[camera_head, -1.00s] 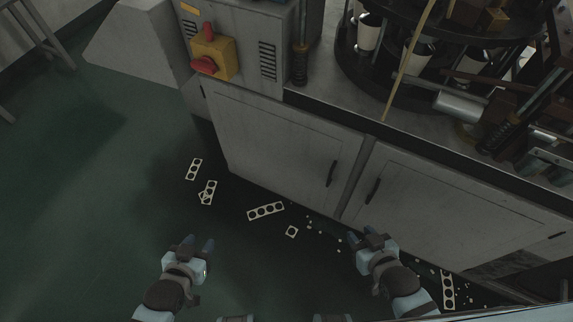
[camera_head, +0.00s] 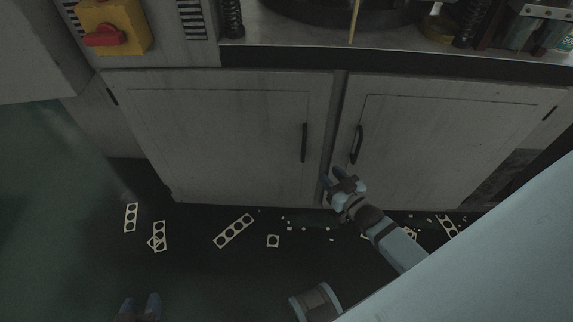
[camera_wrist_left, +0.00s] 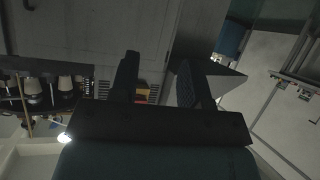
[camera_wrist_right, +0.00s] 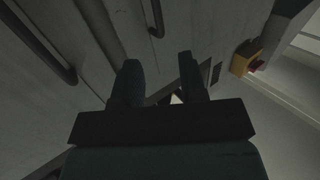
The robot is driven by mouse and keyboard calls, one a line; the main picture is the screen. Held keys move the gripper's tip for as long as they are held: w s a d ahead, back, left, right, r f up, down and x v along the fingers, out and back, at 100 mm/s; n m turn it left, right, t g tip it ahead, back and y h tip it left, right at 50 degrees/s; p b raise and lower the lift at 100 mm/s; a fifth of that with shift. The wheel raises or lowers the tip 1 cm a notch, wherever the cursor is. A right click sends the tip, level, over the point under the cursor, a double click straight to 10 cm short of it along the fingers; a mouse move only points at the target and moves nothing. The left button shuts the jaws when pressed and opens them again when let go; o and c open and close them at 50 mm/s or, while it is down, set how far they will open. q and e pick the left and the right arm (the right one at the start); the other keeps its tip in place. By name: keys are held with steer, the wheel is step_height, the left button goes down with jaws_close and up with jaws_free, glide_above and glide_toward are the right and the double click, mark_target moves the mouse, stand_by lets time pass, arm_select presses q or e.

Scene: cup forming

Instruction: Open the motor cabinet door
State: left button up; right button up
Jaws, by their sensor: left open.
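The grey cabinet has a left door (camera_head: 220,130) and a right door (camera_head: 440,130); both look shut in the head view. Each has a dark upright handle near the middle seam: the left handle (camera_head: 304,143) and the right handle (camera_head: 357,144). My right gripper (camera_head: 331,177) is open and empty, just below and left of the right handle, apart from it. In the right wrist view its fingers (camera_wrist_right: 158,85) are spread, with dark handle bars beyond at the upper left. My left gripper (camera_head: 140,304) is open and empty at the bottom left, far from the doors.
A yellow box with a red switch (camera_head: 105,38) sits on the machine above the left door. Pale punched strips (camera_head: 234,231) and scraps lie on the dark green floor. The floor left of the cabinet is clear.

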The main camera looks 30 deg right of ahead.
steer(key=w+f, duration=0.1)
steer(key=f, duration=0.1)
steer(key=b, duration=0.3)
glide_above(303, 160)
steer(key=shift+w+d+r, duration=0.15)
steer(key=shift+w+r, duration=0.15)
steer(key=shift+w, duration=0.05)
jaws_close()
